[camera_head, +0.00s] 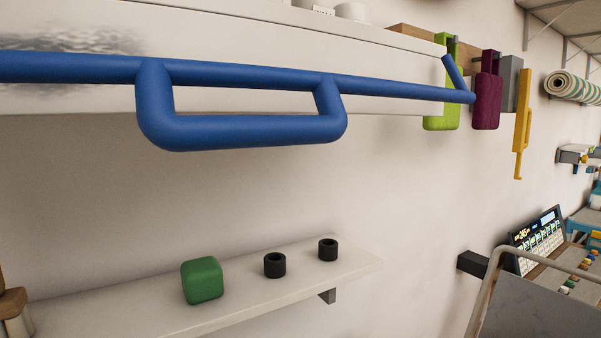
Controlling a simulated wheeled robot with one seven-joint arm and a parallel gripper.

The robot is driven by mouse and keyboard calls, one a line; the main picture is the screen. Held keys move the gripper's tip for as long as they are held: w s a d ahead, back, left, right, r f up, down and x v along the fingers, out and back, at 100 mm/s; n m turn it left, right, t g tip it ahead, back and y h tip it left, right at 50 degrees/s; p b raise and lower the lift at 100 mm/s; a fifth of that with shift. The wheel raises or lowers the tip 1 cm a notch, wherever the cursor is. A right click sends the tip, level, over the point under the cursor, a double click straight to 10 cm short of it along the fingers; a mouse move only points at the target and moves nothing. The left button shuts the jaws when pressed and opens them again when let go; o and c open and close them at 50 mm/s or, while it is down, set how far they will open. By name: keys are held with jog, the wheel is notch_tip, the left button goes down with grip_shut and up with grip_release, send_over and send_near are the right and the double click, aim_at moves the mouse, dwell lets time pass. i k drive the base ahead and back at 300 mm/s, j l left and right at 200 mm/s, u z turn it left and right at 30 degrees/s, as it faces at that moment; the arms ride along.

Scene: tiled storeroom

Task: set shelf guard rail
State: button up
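The blue guard rail (240,78) runs along the front of a white upper shelf (400,105), crossing the view from the left edge. It has a U-shaped handle (240,132) hanging below its bar. Its right end (456,75) bends upward, near the shelf's right end. The rail's left end is outside the view. I cannot tell whether the rail touches the shelf. My gripper is not in view.
A lower white shelf (130,308) holds a green block (202,280) and two black cups (275,265). Green, maroon and yellow items hang on a wooden rack (415,33) at right. A keypad device (538,240) and grey-topped cart (540,312) stand lower right.

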aim_at(153, 78)
jog(key=k+l, duration=0.2)
jog(key=l, duration=0.2)
jog(key=k+l, duration=0.2)
jog(key=l, duration=0.2)
jog(key=k+l, duration=0.2)
jog(key=l, duration=0.2)
